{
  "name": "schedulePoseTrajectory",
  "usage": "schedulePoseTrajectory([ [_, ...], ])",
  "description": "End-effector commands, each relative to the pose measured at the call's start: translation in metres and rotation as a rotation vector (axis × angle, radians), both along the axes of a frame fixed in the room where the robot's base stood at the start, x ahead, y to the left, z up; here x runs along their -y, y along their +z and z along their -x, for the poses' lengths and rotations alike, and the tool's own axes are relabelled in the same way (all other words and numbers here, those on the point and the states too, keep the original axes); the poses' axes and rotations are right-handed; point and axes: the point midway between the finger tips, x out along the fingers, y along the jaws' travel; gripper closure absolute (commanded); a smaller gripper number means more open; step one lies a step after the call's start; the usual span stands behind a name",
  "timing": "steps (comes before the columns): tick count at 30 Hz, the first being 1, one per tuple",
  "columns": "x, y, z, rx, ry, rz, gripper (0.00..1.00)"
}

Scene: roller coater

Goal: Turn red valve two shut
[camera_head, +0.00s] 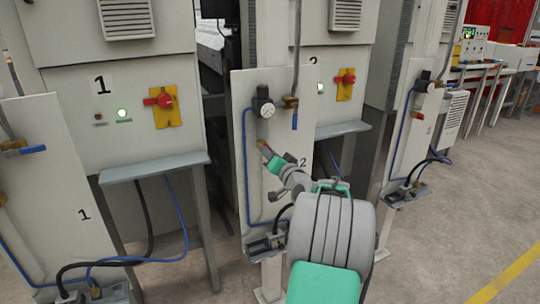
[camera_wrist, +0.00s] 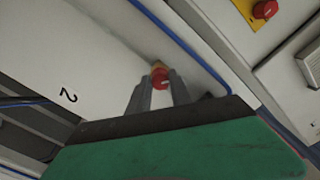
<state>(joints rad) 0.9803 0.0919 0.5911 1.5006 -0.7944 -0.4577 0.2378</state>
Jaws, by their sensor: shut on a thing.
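The red valve handle (camera_wrist: 161,78) on panel two sits between my gripper's two grey fingers in the wrist view, on a brass fitting. My gripper (camera_wrist: 158,90) is shut on it. In the head view, the red valve (camera_head: 264,149) shows as a small spot at the tip of my gripper (camera_head: 268,157), mostly hidden by it. The light grey panel marked 2 (camera_head: 250,189) stands behind it. How far the valve is turned cannot be told.
Above the valve are a gauge (camera_head: 263,108) and a blue-handled lever (camera_head: 294,121). A blue hose (camera_head: 244,170) runs along the panel's left edge. Cabinet 1 (camera_head: 88,139) stands at the left, with a red rotary switch (camera_head: 160,101). Open floor (camera_head: 440,245) lies at the right.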

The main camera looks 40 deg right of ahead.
Motion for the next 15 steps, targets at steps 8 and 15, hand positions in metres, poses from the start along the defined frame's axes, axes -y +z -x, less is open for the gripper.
schedulePoseTrajectory([
  [8, -0.0001, 0.0021, 0.0000, 0.073, -0.001, -0.249, 1.00],
  [15, -0.0004, 0.0029, -0.0001, 0.137, -0.001, -0.467, 1.00],
])
